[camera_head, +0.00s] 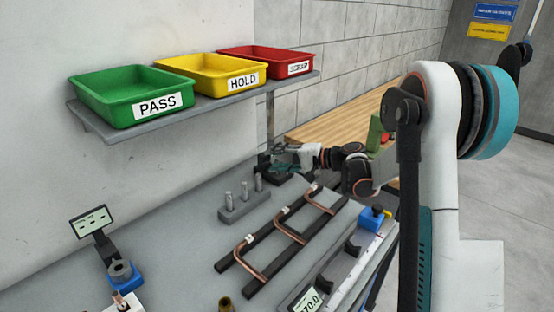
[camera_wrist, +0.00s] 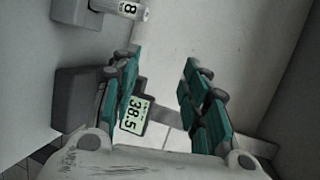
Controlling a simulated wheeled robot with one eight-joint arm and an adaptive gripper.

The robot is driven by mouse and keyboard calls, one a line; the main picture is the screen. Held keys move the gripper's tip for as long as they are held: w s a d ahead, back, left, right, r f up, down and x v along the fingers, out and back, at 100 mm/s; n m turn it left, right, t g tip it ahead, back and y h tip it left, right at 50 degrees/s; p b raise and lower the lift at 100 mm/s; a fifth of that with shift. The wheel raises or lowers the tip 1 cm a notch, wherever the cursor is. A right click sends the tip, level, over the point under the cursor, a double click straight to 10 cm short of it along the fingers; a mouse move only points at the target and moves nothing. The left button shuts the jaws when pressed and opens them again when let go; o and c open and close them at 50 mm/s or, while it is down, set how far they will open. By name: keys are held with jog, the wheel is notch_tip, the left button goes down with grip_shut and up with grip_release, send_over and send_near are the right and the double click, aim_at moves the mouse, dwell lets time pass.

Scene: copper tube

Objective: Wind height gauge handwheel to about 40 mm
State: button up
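The height gauge (camera_head: 279,178) is a small dark device at the back of the bench, below the shelf, partly covered by my gripper. In the wrist view its display (camera_wrist: 135,115) reads 38.5, turned sideways, beside and partly behind the left finger. My gripper (camera_wrist: 160,63) has teal finger pads standing apart with a clear gap between them. In the head view my gripper (camera_head: 280,158) reaches in at the gauge from the right. I cannot make out the handwheel clearly, nor whether a finger touches it.
Green PASS (camera_head: 130,87), yellow HOLD (camera_head: 205,68) and red SCRAP (camera_head: 262,56) bins sit on a shelf above. A block with grey pins (camera_head: 243,205) stands left of the arm. Bent copper tubes (camera_head: 290,234) lie on black rails in front. Another device with a display (camera_head: 92,222) stands at left.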

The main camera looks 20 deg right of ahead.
jog(key=s+a+v, duration=0.1)
jog(key=v, duration=1)
jog(key=shift+s+f, duration=0.25)
jog(key=shift+s, duration=0.15)
jog(key=shift+a, duration=0.15)
